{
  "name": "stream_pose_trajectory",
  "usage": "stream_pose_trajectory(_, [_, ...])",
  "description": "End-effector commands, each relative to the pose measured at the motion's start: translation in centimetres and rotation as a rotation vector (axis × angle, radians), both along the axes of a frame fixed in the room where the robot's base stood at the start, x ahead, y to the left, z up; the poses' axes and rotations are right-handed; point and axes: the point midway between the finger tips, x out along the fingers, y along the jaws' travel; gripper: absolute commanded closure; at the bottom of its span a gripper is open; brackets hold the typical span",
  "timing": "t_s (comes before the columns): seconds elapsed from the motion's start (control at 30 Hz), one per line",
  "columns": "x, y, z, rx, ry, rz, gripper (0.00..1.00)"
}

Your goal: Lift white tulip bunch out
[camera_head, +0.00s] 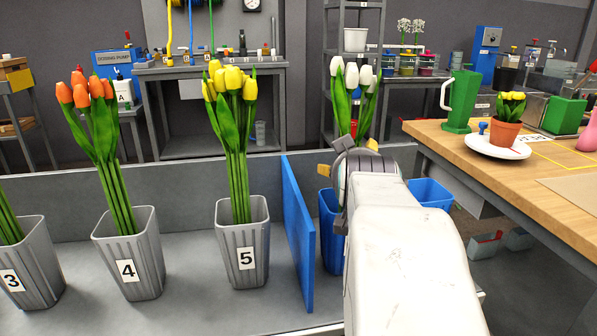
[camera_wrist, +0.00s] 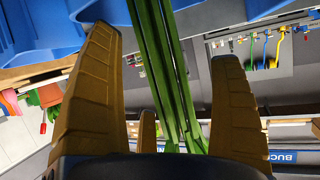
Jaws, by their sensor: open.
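The white tulip bunch (camera_head: 355,88) stands upright, its green stems going down towards a blue bucket (camera_head: 329,232) to the right of the blue divider. My arm hides its lower stems and much of the bucket. My gripper (camera_head: 347,157) is in front of the bunch at stem height, with only bits of its yellow fingers showing. In the wrist view, my gripper (camera_wrist: 164,46) is open, one finger on each side of the green stems (camera_wrist: 168,75). There are gaps between stems and fingers.
A blue divider (camera_head: 298,232) stands left of the blue bucket. Grey buckets with yellow tulips (camera_head: 242,258) and orange tulips (camera_head: 130,270) stand further left. A wooden table (camera_head: 480,150) with a potted plant on a white plate (camera_head: 497,147) is at the right.

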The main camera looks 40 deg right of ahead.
Motion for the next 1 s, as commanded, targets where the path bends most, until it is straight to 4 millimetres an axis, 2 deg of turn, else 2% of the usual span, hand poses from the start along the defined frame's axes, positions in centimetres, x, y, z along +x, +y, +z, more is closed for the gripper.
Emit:
stream_pose_trajectory(0.2, [0.01,0.00,0.04,0.000,0.000,0.000,0.15])
stream_pose_trajectory(0.9, [0.00,0.01,0.04,-0.001,-0.001,0.000,0.78])
stream_pose_trajectory(1.0, [0.01,0.00,0.17,-0.003,-0.003,0.000,0.82])
